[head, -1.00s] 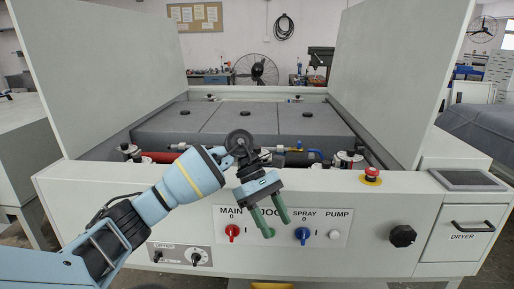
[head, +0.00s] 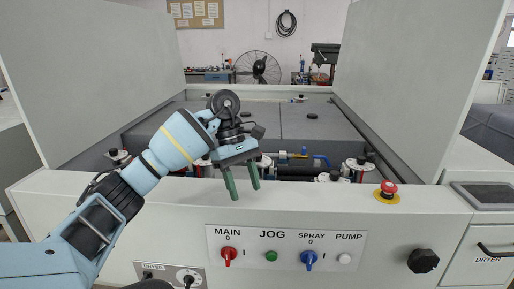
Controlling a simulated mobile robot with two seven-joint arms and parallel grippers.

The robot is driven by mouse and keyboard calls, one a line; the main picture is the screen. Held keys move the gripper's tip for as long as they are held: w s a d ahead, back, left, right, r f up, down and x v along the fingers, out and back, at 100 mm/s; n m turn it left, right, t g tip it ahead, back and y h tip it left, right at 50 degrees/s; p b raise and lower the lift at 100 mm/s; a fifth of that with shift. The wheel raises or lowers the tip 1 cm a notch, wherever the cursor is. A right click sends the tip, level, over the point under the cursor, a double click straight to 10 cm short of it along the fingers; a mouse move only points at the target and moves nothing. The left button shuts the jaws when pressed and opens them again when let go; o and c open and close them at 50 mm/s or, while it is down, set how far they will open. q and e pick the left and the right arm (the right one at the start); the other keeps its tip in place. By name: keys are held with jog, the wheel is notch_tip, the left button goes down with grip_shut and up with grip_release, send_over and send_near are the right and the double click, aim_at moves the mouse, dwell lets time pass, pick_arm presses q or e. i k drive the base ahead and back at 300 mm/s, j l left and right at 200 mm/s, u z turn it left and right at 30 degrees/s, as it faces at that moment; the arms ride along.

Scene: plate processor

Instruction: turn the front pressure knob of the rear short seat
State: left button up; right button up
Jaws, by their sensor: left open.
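The plate processor (head: 130,200) fills the view, with dark grey covers over its bed. Small dark-topped knobs on light round seats show along its near inner edge: one at the left (head: 118,155), one just right of my gripper (head: 264,161), and a cluster at the right (head: 352,166). Smaller dark knobs show at the back, left (head: 206,96) and right (head: 301,98). I cannot tell for certain which knob belongs to the rear short seat. My left gripper (head: 243,190) is open and empty, its green fingers pointing down above the front ledge. It hides part of the rollers behind it.
Tall white side panels (head: 88,75) stand left and right (head: 410,80). The front panel carries a red switch (head: 229,254), a blue switch (head: 309,259) and a black knob (head: 423,260). A red emergency button (head: 388,188) sits on the right ledge.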

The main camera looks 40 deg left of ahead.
aim_at(262, 162)
jog(key=i+j, duration=0.45)
jog(key=j, duration=0.15)
jog(key=i+j, duration=0.4)
jog(key=j, duration=0.2)
